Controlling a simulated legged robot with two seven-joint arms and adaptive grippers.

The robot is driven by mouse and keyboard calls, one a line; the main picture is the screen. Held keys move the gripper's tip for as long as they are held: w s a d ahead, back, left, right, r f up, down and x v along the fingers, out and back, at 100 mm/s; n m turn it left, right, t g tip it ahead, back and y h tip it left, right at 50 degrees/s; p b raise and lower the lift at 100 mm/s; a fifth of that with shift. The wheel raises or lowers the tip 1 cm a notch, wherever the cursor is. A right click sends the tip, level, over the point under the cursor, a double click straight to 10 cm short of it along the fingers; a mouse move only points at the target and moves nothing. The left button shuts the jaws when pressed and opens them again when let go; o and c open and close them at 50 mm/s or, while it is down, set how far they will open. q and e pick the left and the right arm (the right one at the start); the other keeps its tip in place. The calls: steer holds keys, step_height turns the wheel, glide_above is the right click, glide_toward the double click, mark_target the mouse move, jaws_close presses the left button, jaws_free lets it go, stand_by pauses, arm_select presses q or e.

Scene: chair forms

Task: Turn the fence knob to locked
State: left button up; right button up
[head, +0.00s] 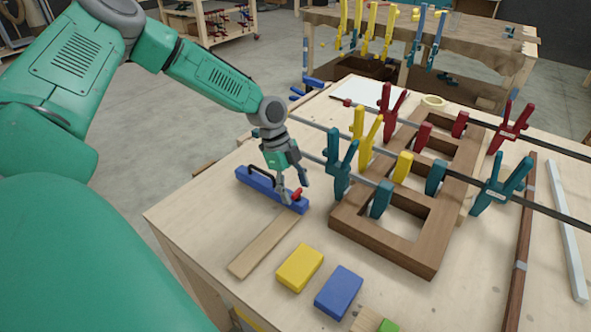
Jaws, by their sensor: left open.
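The fence (259,188) looks like a blue bar with a black handle, lying near the left edge of the wooden workbench. A small red knob (297,195) sits at its right end. My left gripper (292,191) points down over that end, open, with its fingers close around or beside the knob. I cannot tell whether they touch it. The gripper partly hides the bar and knob, so the knob's exact setting is hard to read. My right gripper is not in view.
A brown wooden frame (345,227) with teal, yellow and red clamps stands to the right of the gripper. A flat wood strip (265,245), a yellow block (300,267) and a blue block (339,292) lie in front. The bench's left edge (160,232) is close.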

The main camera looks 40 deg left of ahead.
arm_select(q)
steer(key=v, duration=1.2)
steer(key=shift+f, duration=0.1)
